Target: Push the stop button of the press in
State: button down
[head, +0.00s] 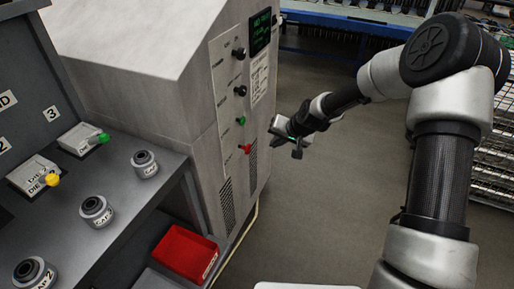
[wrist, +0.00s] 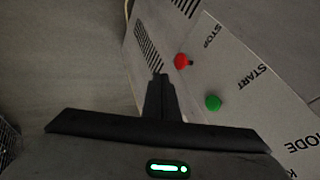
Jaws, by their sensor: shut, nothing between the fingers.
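The press is the large grey cabinet (head: 150,60) with a light control panel (head: 220,95) on its side. The red stop button (head: 246,149) sits low on the panel, below the green start button (head: 241,120). In the wrist view the red button (wrist: 181,61) lies beside the word STOP, and the green button (wrist: 213,102) beside START. My gripper (head: 276,128) is in front of the panel, to the right of both buttons, with a visible gap. Its fingers (wrist: 162,82) are shut and empty; in the wrist view their tip shows just left of and below the red button.
Two black knobs (head: 239,54) and a green-lit display (head: 260,33) are higher on the panel. A bench (head: 115,210) with cylindrical parts and coloured-handled switches stands at the left. A red bin (head: 185,253) is below it. The floor (head: 310,215) beside the press is clear.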

aim_at(249, 148)
jog(key=w+a+f+b, duration=0.3)
jog(key=w+a+f, duration=0.2)
jog(key=a+f, duration=0.2)
jog(key=shift+w+a+f, duration=0.25)
jog(key=shift+w+f, duration=0.05)
jog(key=shift+f, duration=0.3)
jog(key=shift+w+a+b, duration=0.3)
jog(key=shift+a+b, duration=0.05)
jog(key=shift+a, duration=0.55)
